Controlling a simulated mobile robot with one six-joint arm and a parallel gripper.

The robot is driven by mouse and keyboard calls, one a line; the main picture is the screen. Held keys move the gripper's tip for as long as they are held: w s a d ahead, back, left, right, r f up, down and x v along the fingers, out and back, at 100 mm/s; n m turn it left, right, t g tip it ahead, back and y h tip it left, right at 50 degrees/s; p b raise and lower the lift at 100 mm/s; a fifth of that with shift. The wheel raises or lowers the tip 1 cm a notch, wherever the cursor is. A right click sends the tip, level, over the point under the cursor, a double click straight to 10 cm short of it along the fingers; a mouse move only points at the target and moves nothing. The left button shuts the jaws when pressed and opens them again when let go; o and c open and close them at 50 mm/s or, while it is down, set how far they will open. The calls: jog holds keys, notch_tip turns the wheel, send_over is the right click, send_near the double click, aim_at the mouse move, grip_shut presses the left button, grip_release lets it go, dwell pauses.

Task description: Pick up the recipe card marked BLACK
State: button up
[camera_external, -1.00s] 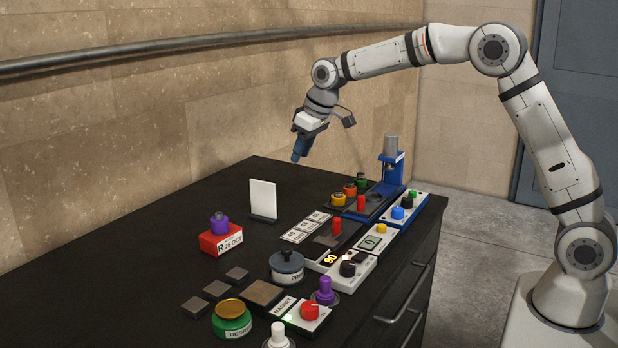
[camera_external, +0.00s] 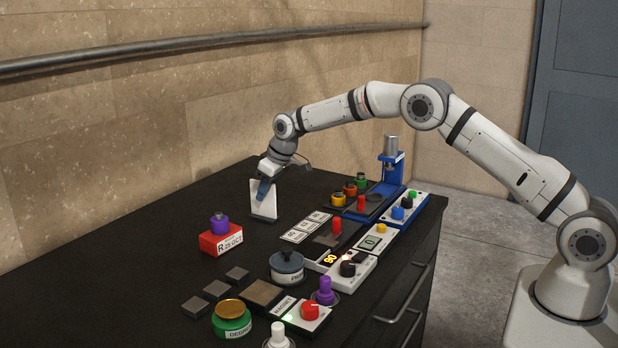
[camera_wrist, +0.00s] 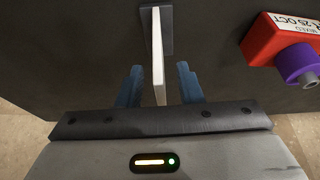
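A white card (camera_external: 257,201) stands upright in a dark holder (camera_external: 263,219) on the black bench, towards the wall. No marking can be read on the side that shows. In the wrist view the card (camera_wrist: 158,55) appears edge-on, its near end between the two blue fingers. My gripper (camera_external: 262,190) is at the card's upper part. In the wrist view my gripper (camera_wrist: 160,88) is open, with a finger on each side of the card and gaps showing at both sides.
A blue press (camera_external: 391,170) and control boxes are further right. The bench left of the card is clear.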

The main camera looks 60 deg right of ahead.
jog(key=shift+x, duration=1.15)
jog(key=shift+c, duration=0.4)
grip_shut()
